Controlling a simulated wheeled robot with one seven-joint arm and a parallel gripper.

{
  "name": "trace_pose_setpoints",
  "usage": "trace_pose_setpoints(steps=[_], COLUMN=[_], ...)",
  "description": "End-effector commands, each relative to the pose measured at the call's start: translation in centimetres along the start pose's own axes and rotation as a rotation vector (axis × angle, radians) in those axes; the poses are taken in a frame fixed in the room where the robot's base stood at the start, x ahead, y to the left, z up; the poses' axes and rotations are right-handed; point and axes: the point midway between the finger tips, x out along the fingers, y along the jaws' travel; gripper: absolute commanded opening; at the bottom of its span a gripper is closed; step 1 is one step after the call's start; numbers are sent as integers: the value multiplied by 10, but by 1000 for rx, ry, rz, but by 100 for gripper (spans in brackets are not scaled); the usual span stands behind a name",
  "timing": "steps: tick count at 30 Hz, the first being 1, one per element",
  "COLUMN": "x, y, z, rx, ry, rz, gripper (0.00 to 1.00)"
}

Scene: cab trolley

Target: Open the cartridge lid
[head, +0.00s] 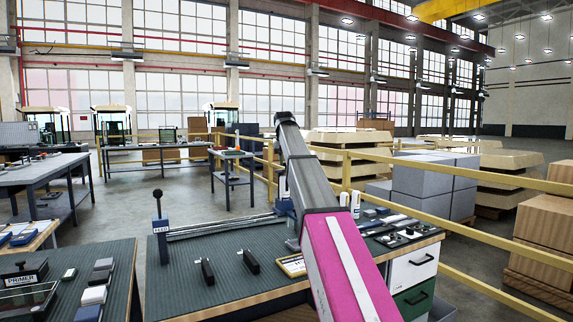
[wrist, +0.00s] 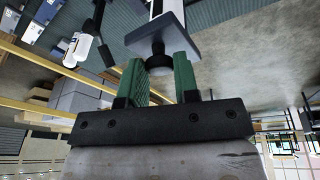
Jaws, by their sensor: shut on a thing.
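In the wrist view my gripper (wrist: 159,78) has two green fingers on either side of a dark round knob (wrist: 158,62), and it is shut on this knob. The knob sits against a blue-grey plate (wrist: 182,38) with a white part behind it. I cannot tell for sure whether this is the cartridge lid. In the head view my arm crosses the middle of the picture and hides my gripper. A small blue part (head: 283,208) shows just left of the arm at the bench's back edge.
The workbench (head: 190,300) carries a FEED lever (head: 159,228), two black handles (head: 207,271) and a small framed card (head: 292,265). A clear box marked PRIMER (head: 27,292) stands on the left bench. Yellow railings (head: 450,226) run behind.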

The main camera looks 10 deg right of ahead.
Motion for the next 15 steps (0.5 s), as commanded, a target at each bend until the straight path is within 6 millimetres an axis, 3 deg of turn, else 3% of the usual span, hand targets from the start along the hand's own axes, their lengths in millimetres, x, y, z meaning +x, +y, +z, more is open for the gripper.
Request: trace_pose_setpoints(steps=[14,15], x=[-4,-4], y=[-1,-1], z=[-5,-5], rx=[-12,-12], ry=[-80,-80], rz=[31,31], gripper=[0,35])
